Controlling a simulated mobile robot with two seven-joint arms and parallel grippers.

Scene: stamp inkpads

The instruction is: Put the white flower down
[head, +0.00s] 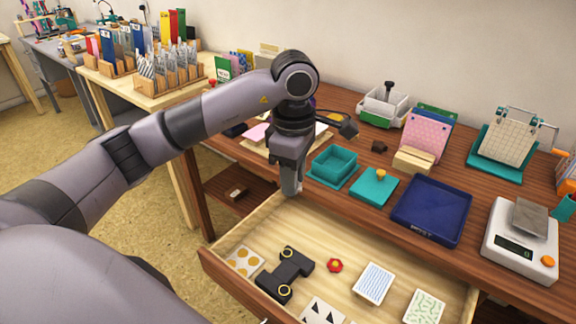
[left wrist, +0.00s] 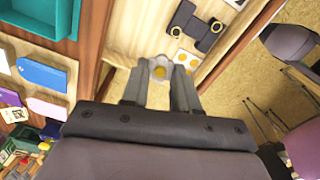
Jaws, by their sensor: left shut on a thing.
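The white flower (left wrist: 158,72), pale with a yellow centre, shows between the two fingers of my left gripper (left wrist: 159,88) in the left wrist view. The fingers are shut on it. In the head view my left gripper (head: 291,190) points down over the back left part of the open drawer (head: 330,225), near the desk's front edge. The flower cannot be made out there, behind the fingers. My right gripper is not in view.
On the desk are an open teal box (head: 334,166), a blue tray (head: 432,210) and a scale (head: 520,245).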

